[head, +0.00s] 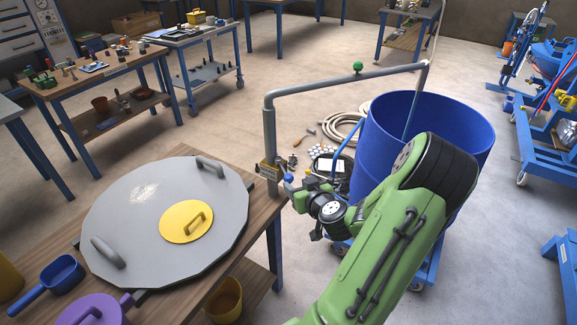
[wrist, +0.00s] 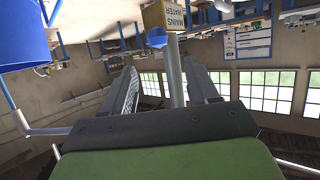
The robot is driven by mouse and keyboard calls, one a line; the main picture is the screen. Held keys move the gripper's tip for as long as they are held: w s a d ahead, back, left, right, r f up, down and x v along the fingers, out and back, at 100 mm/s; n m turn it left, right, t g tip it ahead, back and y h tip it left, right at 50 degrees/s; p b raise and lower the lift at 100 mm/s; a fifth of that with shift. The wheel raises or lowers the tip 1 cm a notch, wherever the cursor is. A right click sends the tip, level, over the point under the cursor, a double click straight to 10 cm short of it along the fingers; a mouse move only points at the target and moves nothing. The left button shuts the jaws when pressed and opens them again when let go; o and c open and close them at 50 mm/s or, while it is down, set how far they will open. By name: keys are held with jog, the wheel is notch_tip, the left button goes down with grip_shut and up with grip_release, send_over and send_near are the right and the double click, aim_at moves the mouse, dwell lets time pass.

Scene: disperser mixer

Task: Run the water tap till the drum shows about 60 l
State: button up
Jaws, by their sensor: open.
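The blue drum (head: 378,135) stands at right on a blue wheeled frame; its rim also shows in the wrist view (wrist: 22,35). A grey water pipe (head: 330,83) rises at the table edge and reaches over the drum. A pale line drops from its end into the drum; I cannot tell whether it is pipe or water. The tap has a blue knob (head: 288,178) beside a yellow "MAINS WATER" sign (wrist: 163,17). My gripper (head: 297,192) is open and empty close to the knob. In the wrist view the knob (wrist: 157,38) lies beyond the fingertips, roughly between them.
A wooden table (head: 262,205) holds a large grey lid (head: 130,225), a yellow lid (head: 187,222) and a blue scoop (head: 62,272). A dark-framed pale panel (head: 331,164) beside the drum is unreadable. A coiled hose (head: 343,124) lies on the floor behind.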

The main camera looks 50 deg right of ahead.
aim_at(289, 176)
jog(key=p+x, duration=0.1)
jog(key=x, duration=0.8)
jog(key=shift+w+d+f, duration=0.15)
jog(key=shift+w+d, duration=0.05)
jog(key=shift+w, duration=0.1)
jog(key=shift+c, duration=0.2)
grip_shut()
